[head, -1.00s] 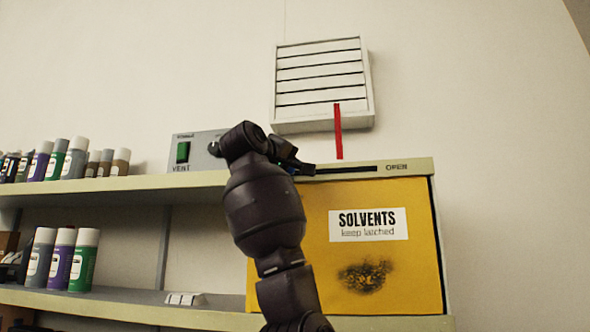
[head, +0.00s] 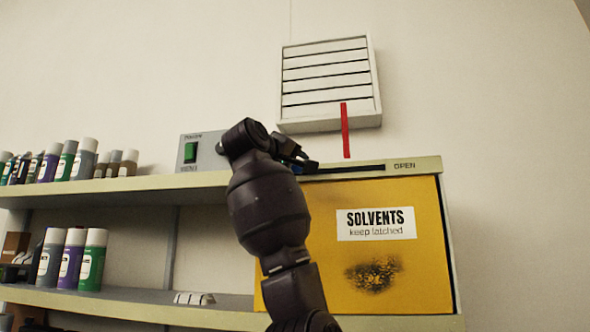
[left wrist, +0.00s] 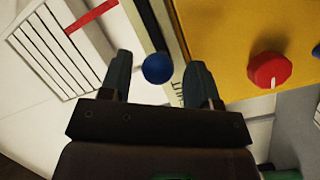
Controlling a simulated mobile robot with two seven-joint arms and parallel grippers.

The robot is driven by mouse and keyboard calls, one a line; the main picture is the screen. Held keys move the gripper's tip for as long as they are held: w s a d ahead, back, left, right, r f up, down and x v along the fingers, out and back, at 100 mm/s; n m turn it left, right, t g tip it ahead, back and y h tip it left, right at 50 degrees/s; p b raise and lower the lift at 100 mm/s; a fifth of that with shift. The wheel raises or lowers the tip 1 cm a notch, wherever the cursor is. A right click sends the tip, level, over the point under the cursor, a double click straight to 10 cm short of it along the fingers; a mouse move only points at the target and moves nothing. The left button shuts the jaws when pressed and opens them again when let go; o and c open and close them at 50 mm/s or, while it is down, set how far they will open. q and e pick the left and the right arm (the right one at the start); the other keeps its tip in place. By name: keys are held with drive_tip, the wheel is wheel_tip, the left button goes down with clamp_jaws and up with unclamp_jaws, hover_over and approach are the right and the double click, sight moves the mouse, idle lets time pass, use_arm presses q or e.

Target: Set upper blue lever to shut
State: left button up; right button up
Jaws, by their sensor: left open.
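The upper blue lever shows as a round blue knob (left wrist: 158,68) in the left wrist view, on the pale edge strip of the yellow cabinet (left wrist: 225,30). It lies between the two spread fingers of my left gripper (left wrist: 160,76), with a gap on each side. In the head view my left gripper (head: 296,160) is at the left end of the dark slot (head: 350,170), and my wrist hides most of the lever. The word OPEN (head: 404,166) is at the slot's right end. Partly hidden lettering (left wrist: 179,94) shows by the right finger. My right gripper is not in view.
A white slatted vent (head: 328,82) with a red strip (head: 345,130) is on the wall above the slot. A grey box with a green switch (head: 190,152) and several spray cans (head: 88,160) stand left. A red knob (left wrist: 270,70) is right in the wrist view.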

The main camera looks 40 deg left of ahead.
use_arm(q)
drive_tip(key=b+v, duration=0.2)
drive_tip(key=v, duration=0.7)
drive_tip(key=shift+s, duration=0.4)
drive_tip(key=shift+d, duration=0.1)
